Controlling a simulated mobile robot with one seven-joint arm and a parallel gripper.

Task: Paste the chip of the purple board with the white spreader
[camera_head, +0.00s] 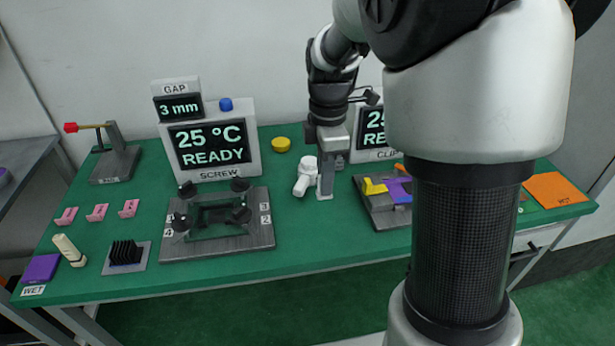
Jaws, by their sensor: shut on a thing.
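My gripper (325,188) points down over the middle of the table, left of the clip fixture (378,214). It is shut on a white piece (304,178), which looks like the white spreader. The fingers partly cover it, and I cannot tell whether it touches the table. The purple board (399,191) lies on the clip fixture, right of my gripper. Its right part is hidden by my arm, and its chip is too small to make out. A yellow piece (373,187) sits at the board's left side.
A screw fixture (217,243) with black knobs stands left of my gripper, below a "25 °C READY" display (208,145). A yellow round piece (281,144) lies behind. A black heat sink (125,253), cream cylinder (68,250) and purple pad (41,268) are at left. An orange mat (555,189) is at right.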

